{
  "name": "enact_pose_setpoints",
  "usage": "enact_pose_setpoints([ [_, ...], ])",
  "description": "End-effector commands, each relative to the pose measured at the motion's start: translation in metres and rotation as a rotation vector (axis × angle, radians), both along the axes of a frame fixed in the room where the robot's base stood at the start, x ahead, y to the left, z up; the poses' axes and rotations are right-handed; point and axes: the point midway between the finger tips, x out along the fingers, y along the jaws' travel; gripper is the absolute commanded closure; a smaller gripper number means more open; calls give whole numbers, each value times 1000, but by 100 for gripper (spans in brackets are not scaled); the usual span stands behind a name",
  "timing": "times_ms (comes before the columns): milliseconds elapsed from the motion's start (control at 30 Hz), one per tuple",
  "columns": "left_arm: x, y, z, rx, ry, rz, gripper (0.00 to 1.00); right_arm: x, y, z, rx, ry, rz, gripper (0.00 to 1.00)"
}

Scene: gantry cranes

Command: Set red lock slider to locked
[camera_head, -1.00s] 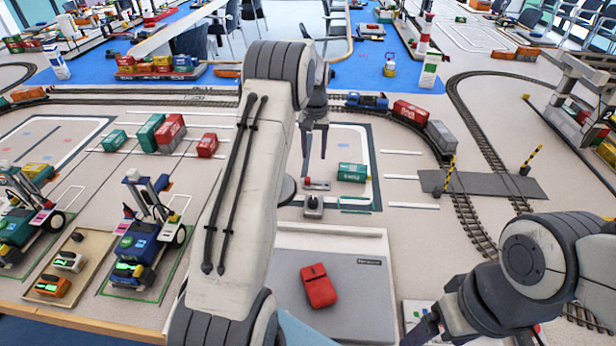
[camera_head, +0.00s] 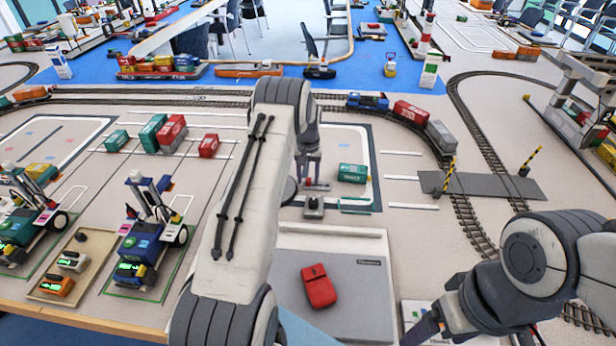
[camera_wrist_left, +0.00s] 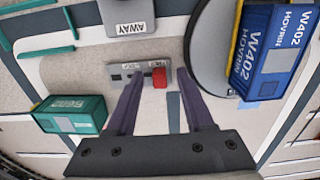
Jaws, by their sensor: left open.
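The red lock slider (camera_wrist_left: 159,77) is a small red block on a grey base plate (camera_wrist_left: 122,72) with small labels, upside down and too small to read surely. In the left wrist view the block sits at the plate's right end. My left gripper (camera_wrist_left: 159,90) is open, with one dark finger on each side of the block; I cannot tell whether they touch it. In the head view the left gripper (camera_head: 309,168) points down over the plate (camera_head: 322,185), partly hiding the slider. My right gripper (camera_head: 428,326) is low at the right, over a pale surface, its jaws unclear.
A green container (camera_wrist_left: 72,116) stands beside the plate. A grey block labelled AWAY (camera_wrist_left: 127,18) is close by. A red handset-like object (camera_head: 318,287) lies on the front panel.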

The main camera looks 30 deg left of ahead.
Motion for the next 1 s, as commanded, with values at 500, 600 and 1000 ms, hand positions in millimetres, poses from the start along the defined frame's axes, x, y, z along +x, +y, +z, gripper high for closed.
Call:
enact_pose_setpoints([
  [500, 0, 0, 1, 0, 0, 0, 100, 0, 0, 0, 0, 0, 0, 14],
  [600, 0, 0, 1, 0, 0, 0, 100, 0, 0, 0, 0, 0, 0, 14],
  [1000, 0, 0, 1, 0, 0, 0, 100, 0, 0, 0, 0, 0, 0, 14],
])
